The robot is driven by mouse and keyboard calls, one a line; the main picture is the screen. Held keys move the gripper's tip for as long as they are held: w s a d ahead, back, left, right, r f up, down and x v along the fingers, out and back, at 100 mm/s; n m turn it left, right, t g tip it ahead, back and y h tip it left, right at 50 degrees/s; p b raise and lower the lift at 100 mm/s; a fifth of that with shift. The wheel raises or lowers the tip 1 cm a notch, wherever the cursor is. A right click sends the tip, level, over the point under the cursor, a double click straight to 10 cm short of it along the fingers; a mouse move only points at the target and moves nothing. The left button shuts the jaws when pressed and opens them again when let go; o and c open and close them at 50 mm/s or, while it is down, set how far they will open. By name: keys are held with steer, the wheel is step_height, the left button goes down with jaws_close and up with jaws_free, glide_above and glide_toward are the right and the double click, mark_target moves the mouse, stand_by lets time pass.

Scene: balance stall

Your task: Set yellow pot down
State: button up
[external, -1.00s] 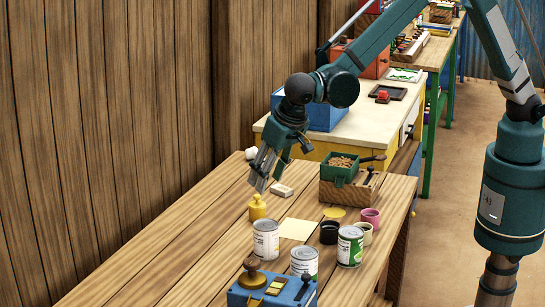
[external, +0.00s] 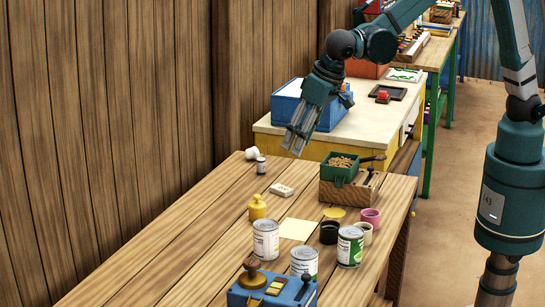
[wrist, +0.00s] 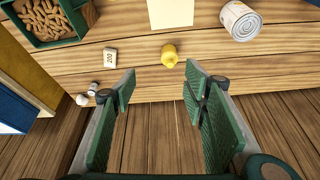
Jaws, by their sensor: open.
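A yellow pot-like piece (external: 257,207) with a narrow neck and knobbed top stands upright on the wooden table. It also shows in the wrist view (wrist: 169,56), beyond and between my fingertips and clear of them. My gripper (external: 294,146) is raised behind the far end of the table, angled down, open and empty. The wrist view shows its green finger pads (wrist: 160,84) wide apart with only wood boards between them.
A white block (external: 282,190), small weight (external: 261,166) and scoop box (external: 345,190) stand farther back. The front-left boards are clear.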

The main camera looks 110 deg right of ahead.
steer(key=s+a+r+n+t+y, duration=0.1)
steer(key=s+a+r+n, duration=0.2)
steer(key=s+r, duration=0.65)
steer(key=s+a+n+t+y, duration=0.1)
steer(key=s+a+n, duration=0.2)
steer(key=s, duration=1.2)
steer(key=s+a+n+t+y, duration=0.1)
steer(key=s+a+n, duration=0.3)
steer(key=s, duration=1.1)
steer(key=shift+s+a+f+n+t, duration=0.2)
steer(key=shift+s+n+t, duration=0.15)
steer(key=shift+t, duration=0.35)
